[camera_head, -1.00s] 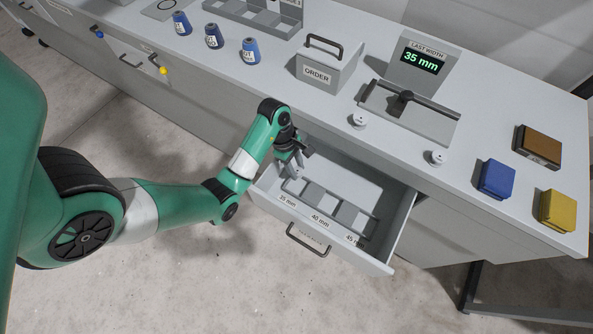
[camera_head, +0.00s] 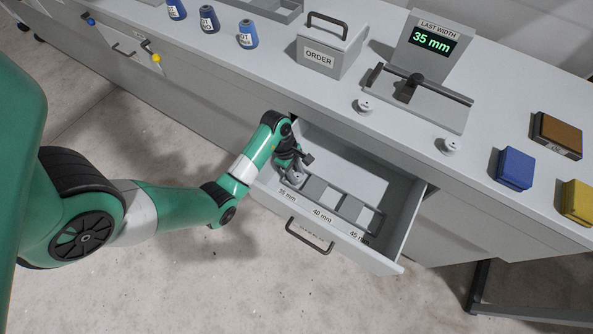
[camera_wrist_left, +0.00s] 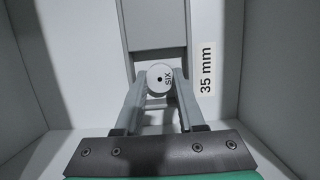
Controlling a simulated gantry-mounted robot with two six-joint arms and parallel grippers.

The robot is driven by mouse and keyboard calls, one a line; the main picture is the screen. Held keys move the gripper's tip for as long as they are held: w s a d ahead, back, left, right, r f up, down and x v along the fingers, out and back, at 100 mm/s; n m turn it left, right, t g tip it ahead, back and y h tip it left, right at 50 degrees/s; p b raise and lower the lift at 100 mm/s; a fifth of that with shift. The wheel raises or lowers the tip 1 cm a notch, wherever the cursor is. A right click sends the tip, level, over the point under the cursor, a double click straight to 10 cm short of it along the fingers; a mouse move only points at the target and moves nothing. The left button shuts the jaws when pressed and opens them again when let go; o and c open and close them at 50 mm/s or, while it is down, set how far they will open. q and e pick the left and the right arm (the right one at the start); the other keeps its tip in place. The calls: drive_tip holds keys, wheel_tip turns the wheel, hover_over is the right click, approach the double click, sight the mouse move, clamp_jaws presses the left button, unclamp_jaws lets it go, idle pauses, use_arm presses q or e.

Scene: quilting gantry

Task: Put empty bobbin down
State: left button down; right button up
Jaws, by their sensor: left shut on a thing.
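That label also shows just right of the bobbin in the wrist view (camera_wrist_left: 206,69). I cannot tell whether the bobbin touches the drawer floor. My right gripper is not in view.
Grey dividers (camera_head: 350,207) run along the drawer front, with labels for 40 and 45 mm. On the worktop stand an ORDER box (camera_head: 318,58), a display (camera_head: 432,42) reading 35 mm, and two small white spool-like pieces (camera_head: 364,106). The drawer's back part is clear.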

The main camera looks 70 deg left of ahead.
use_arm(q)
drive_tip(key=shift+f, duration=0.15)
drive_tip(key=c, duration=0.8)
unclamp_jaws()
drive_tip(key=shift+r, duration=0.4)
drive_tip(key=p+v, duration=0.8)
drive_tip(key=v, duration=0.3)
drive_tip(key=shift+s+a+r, duration=0.1)
drive_tip(key=shift+r, duration=0.2)
